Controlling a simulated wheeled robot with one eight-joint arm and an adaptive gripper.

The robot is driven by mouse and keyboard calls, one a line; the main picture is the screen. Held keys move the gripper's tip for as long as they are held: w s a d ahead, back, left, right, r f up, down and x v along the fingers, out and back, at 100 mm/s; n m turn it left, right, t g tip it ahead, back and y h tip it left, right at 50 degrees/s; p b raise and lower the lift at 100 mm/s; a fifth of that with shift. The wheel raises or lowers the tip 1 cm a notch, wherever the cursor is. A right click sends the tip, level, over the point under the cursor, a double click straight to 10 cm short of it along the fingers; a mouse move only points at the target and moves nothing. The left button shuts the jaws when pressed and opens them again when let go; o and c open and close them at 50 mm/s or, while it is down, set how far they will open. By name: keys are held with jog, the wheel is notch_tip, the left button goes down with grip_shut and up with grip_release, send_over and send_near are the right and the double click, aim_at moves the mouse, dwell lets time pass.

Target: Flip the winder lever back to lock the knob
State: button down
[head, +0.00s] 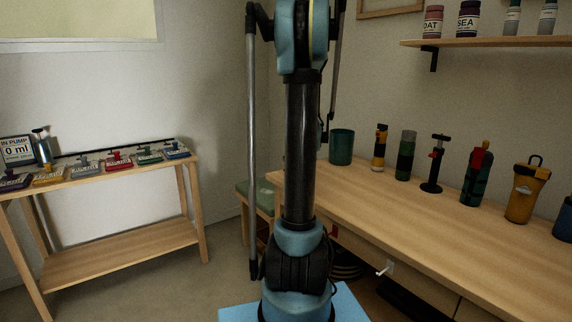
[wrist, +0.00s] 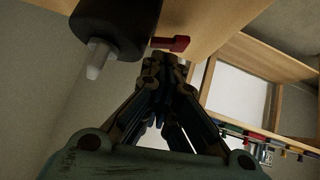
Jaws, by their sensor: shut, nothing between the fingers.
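In the wrist view, a small red lever-like piece (wrist: 171,43) sticks out below a wooden edge, and it looks like the winder lever. A thick black cylinder with a pale, translucent tip (wrist: 97,62) is to its left; I cannot tell for sure whether this is the knob. My gripper (wrist: 160,62) is shut and empty, its fingertips just below the red piece in the picture. I cannot tell whether they touch it. In the head view, a small red piece (head: 333,231) shows at the desk's front, partly behind my arm. My gripper cannot be made out there.
The wooden desk (head: 440,235) carries several bottles and a green cup (head: 341,147) along its back. A white handle (head: 384,270) sticks out from its front. Floor between is clear.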

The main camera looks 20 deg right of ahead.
dwell(0.3)
jog(key=r, duration=0.1)
jog(key=a+r, duration=0.1)
jog(key=r, duration=0.1)
jog(key=shift+s+a+r, duration=0.15)
jog(key=shift+a+r, duration=0.05)
jog(key=shift+r, duration=0.1)
jog(key=a+v, duration=0.1)
jog(key=v, duration=0.9)
jog(key=shift+s, duration=0.2)
jog(key=shift+f, duration=0.1)
jog(key=s+a+f+m+g, duration=0.15)
jog(key=s+a+f, duration=0.25)
jog(key=s+a, duration=0.4)
jog(key=s+a+f+g, duration=0.2)
jog(key=s+a+f, duration=0.25)
jog(key=s, duration=0.65)
jog(key=s+a+f+m+g+h, duration=0.1)
jog(key=s+f, duration=0.4)
jog(key=s, duration=0.3)
jog(key=s+a+f+m+g, duration=0.1)
jog(key=s+f+m+g, duration=0.1)
jog(key=s+f, duration=0.3)
jog(key=s, duration=0.4)
jog(key=shift+s+a+h, duration=0.2)
jog(key=shift+a+h, duration=0.2)
